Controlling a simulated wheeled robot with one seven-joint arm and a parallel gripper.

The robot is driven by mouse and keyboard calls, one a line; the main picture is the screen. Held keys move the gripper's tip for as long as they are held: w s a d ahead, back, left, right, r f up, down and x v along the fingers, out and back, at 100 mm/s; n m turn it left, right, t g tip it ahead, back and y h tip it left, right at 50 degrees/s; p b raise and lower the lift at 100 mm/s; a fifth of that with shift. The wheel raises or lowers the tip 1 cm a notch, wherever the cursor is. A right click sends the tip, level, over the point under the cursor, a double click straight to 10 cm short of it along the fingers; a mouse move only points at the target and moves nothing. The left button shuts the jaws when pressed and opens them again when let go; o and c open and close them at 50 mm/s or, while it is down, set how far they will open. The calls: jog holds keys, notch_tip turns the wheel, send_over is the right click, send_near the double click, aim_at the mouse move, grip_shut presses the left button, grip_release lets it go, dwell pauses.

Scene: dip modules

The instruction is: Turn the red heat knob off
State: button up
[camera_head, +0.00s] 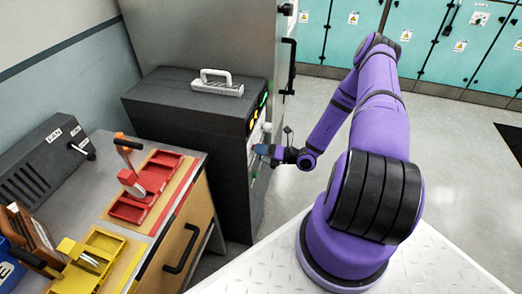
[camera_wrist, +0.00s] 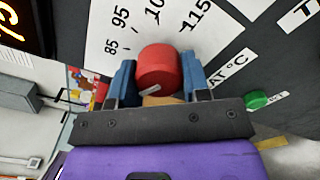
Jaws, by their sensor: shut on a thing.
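The red heat knob (camera_wrist: 157,68) sits on a white dial plate (camera_wrist: 125,45) marked 85, 95, 115 and °C on the dark machine's front. A pale pointer line shows on the knob's near side. My gripper (camera_wrist: 158,75) has its two blue fingers on either side of the knob and is shut on it. In the head view my gripper (camera_head: 262,149) is at the front panel of the dark cabinet (camera_head: 190,125). The knob is too small or hidden to make out there.
A green knob (camera_wrist: 256,100) is right of the gripper in the wrist view. A lit display (camera_wrist: 20,25) is at the upper left. A bench with a red tray (camera_head: 130,210) and a yellow tray (camera_head: 95,265) stands left of the cabinet. Floor beyond my arm is clear.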

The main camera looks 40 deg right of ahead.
jog(key=n, duration=0.3)
jog(key=shift+f+n, duration=0.1)
jog(key=shift+n, duration=0.2)
jog(key=shift+d+n, duration=0.1)
jog(key=shift+n, duration=1.6)
jog(key=o, duration=0.9)
jog(key=shift+o, duration=0.2)
jog(key=v, duration=1)
jog(key=shift+s+d, duration=0.25)
jog(key=shift+s, duration=0.05)
